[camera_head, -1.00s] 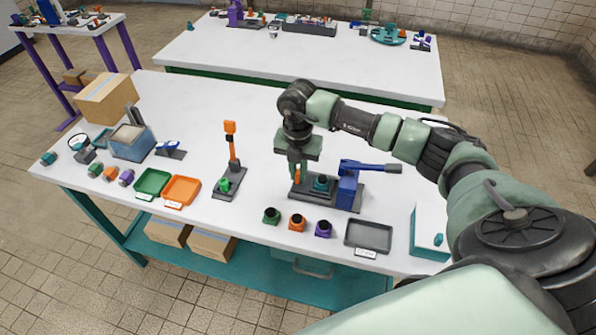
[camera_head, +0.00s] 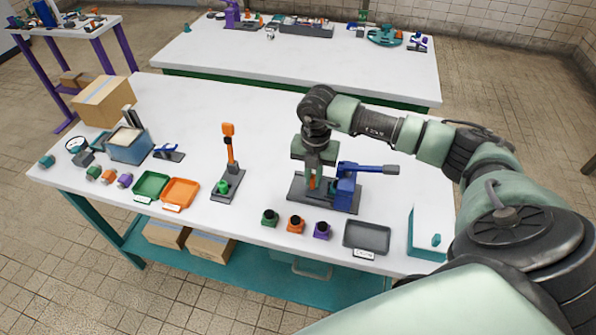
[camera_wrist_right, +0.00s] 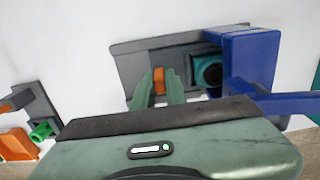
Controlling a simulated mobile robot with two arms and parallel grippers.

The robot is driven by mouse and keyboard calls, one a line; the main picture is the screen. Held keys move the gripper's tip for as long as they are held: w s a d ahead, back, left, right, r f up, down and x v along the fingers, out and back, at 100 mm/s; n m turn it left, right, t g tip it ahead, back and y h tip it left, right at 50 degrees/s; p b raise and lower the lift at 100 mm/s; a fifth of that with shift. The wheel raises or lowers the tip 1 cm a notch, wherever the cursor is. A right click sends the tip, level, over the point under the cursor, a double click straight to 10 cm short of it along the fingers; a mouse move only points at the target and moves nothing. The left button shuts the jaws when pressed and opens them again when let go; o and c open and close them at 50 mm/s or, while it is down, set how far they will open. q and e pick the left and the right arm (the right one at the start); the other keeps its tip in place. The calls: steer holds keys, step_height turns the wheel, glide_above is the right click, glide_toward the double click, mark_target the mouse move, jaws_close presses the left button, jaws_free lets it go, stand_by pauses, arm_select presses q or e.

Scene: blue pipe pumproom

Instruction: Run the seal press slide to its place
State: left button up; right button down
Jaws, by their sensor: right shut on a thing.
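The seal press is a dark grey base (camera_head: 297,189) with a blue block (camera_head: 344,191) and a blue lever reaching right. My right gripper (camera_head: 315,184) points down over the base, just left of the blue block. It is shut on the orange slide handle (camera_wrist_right: 159,76), seen between its fingertips in the right wrist view. A teal holder (camera_wrist_right: 197,76) with a dark round part (camera_wrist_right: 211,73) lies right of the handle, close against the blue block (camera_wrist_right: 248,62). My left gripper is not in view.
Green, orange and purple pieces (camera_head: 296,224) stand in front of the press, beside a grey tray (camera_head: 367,237). An orange-levered stand (camera_head: 229,175) is to the left. A teal-and-white box (camera_head: 427,235) is at the right. The table behind the press is clear.

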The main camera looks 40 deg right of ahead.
steer(key=shift+s+d, duration=0.9)
steer(key=shift+s, duration=0.1)
steer(key=c, duration=1.4)
jaws_free()
steer(key=shift+c, duration=0.2)
steer(key=shift+a, duration=0.1)
